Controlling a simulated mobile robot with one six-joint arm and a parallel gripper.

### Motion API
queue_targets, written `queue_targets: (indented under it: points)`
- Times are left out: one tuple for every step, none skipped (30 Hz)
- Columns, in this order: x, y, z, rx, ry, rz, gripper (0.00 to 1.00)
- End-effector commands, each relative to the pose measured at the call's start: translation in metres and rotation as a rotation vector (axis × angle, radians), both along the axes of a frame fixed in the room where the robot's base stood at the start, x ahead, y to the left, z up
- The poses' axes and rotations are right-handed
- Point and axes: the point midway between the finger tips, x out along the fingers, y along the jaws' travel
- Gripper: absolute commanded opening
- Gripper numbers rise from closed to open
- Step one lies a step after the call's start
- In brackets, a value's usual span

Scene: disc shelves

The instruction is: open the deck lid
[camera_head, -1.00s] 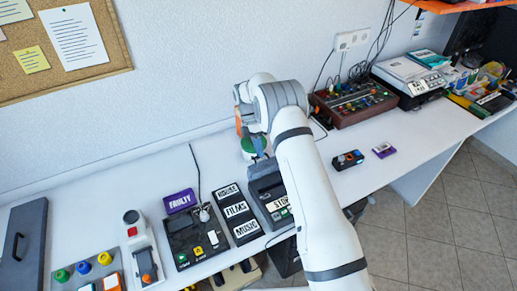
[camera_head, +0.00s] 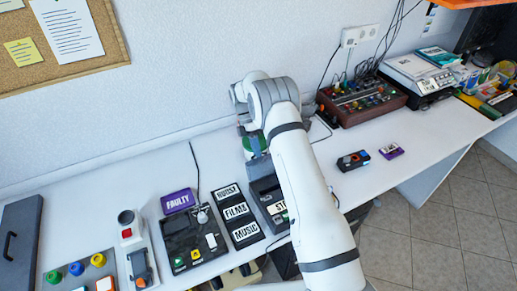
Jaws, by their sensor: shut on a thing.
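The deck (camera_head: 265,193) is a dark box with a "ST…" label at its front, on the white bench. My arm covers its right part.
A brown mixer box (camera_head: 362,100) stands behind.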

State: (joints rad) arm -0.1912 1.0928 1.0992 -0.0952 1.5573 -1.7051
Motion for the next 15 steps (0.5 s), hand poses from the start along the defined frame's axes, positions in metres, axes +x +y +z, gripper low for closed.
queue_targets:
  points:
    - [0.0027, 0.0011, -0.0002, 0.005, -0.011, 0.000, 0.00]
    - [0.0028, 0.0009, -0.0001, 0.006, -0.012, 0.000, 0.00]
    - [0.0031, 0.0008, 0.0000, 0.005, -0.013, 0.000, 0.00]
    - [0.0032, 0.0007, 0.0001, 0.005, -0.013, 0.000, 0.00]
    - [0.0034, 0.0005, 0.0001, 0.005, -0.014, 0.000, 0.07]
    - [0.0034, 0.0003, 0.0002, 0.005, -0.014, 0.000, 0.11]
    - [0.0035, 0.0001, 0.0004, 0.004, -0.013, -0.001, 0.13]
    - [0.0034, 0.0000, 0.0005, 0.004, -0.014, 0.000, 0.16]
    - [0.0033, -0.0003, 0.0005, 0.003, -0.013, 0.000, 0.19]
    - [0.0033, -0.0005, 0.0005, 0.003, -0.013, 0.000, 0.21]
    - [0.0032, -0.0007, 0.0005, 0.002, -0.012, -0.001, 0.24]
    - [0.0031, -0.0011, 0.0006, 0.002, -0.012, -0.001, 0.27]
    - [0.0030, -0.0012, 0.0006, 0.003, -0.011, -0.002, 0.29]
    - [0.0029, -0.0015, 0.0007, 0.002, -0.011, -0.002, 0.29]
    - [0.0029, -0.0017, 0.0007, 0.002, -0.010, -0.002, 0.29]
